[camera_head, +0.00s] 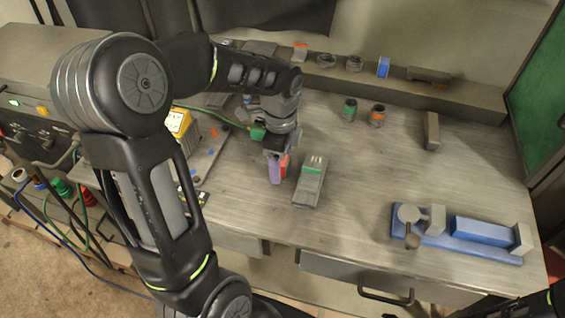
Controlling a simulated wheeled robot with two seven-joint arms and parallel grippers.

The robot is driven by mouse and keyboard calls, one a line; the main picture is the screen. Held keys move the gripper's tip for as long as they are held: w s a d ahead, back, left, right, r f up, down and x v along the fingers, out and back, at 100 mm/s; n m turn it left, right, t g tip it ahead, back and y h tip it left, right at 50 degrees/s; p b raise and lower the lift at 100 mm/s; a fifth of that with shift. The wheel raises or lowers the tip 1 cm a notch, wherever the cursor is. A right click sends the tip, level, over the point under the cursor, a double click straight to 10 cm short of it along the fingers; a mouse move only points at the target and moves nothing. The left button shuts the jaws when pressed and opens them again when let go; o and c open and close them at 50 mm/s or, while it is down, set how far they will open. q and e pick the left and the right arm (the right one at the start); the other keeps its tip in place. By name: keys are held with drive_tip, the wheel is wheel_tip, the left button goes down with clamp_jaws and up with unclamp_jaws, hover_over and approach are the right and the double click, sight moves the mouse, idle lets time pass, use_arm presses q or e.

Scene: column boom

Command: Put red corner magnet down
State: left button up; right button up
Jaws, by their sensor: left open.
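My left gripper (277,168) points down over the middle-left of the workbench and is open. The red corner magnet (285,162) shows as a small red patch right at its fingers, partly hidden by a purple part in front. It is low, at the bench top, but I cannot tell whether it touches the surface or a finger. A grey block-shaped tool with a green stripe (310,182) lies just right of the gripper. My right gripper does not show.
A blue vise (480,232) sits at the bench's front right. Two small spools, green (349,110) and orange (377,116), stand near the back ledge, with a grey block (431,131) to their right. The bench's middle right is clear. A yellow box (180,122) stands left.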

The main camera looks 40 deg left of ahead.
use_arm(q)
drive_tip(key=shift+f, duration=0.2)
drive_tip(key=shift+c, duration=0.2)
clamp_jaws()
idle(0.9)
